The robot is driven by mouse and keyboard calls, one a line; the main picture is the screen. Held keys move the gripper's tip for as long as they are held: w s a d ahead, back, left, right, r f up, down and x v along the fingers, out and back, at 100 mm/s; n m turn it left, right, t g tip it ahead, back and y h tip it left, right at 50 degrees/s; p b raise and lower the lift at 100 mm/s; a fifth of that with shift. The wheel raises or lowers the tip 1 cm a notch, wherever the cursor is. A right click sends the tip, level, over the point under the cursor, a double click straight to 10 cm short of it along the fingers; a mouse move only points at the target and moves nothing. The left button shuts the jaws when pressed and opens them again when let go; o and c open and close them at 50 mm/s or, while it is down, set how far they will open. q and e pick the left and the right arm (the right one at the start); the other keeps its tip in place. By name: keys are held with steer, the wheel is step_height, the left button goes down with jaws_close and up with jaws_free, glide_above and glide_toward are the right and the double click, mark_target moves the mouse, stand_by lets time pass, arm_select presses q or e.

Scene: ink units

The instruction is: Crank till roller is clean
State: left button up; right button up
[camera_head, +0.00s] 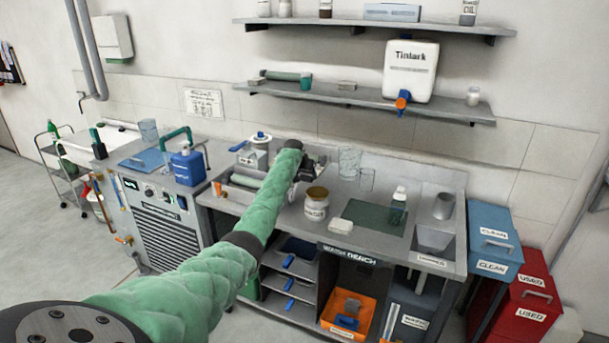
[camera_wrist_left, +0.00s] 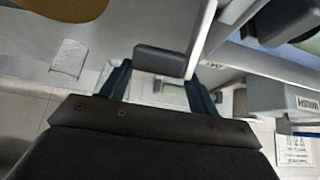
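My left arm, in a green sleeve, reaches over the wash bench (camera_head: 378,254) in the head view. Its gripper (camera_head: 303,167) is at a grey unit (camera_head: 316,158) at the back of the bench, largely hidden by the arm. In the left wrist view the two dark fingers (camera_wrist_left: 158,82) stand apart, one on each side of a dark grey rounded block (camera_wrist_left: 160,61). A narrow gap shows beside the left finger. I cannot tell if the block is the crank handle. A greenish roller (camera_head: 246,181) lies by a tray left of my arm. My right gripper is out of view.
Glass beakers (camera_head: 349,163) stand behind. A blue jug (camera_head: 188,166) is at left. The shelf (camera_head: 365,98) hangs above. Blue and red bins (camera_head: 527,300) stand at right.

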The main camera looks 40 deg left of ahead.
arm_select(q)
steer(key=shift+o, duration=1.2)
steer(key=shift+w+d+r, duration=0.15)
steer(key=shift+w+d, duration=0.2)
steer(key=shift+d, duration=0.2)
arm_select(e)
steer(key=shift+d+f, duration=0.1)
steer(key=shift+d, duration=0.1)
arm_select(q)
steer(key=shift+s+a, duration=0.15)
steer(key=shift+s, duration=0.05)
steer(key=shift+s+r, duration=0.25)
steer(key=b+v, duration=0.2)
steer(key=v, duration=0.5)
steer(key=shift+b, duration=0.35)
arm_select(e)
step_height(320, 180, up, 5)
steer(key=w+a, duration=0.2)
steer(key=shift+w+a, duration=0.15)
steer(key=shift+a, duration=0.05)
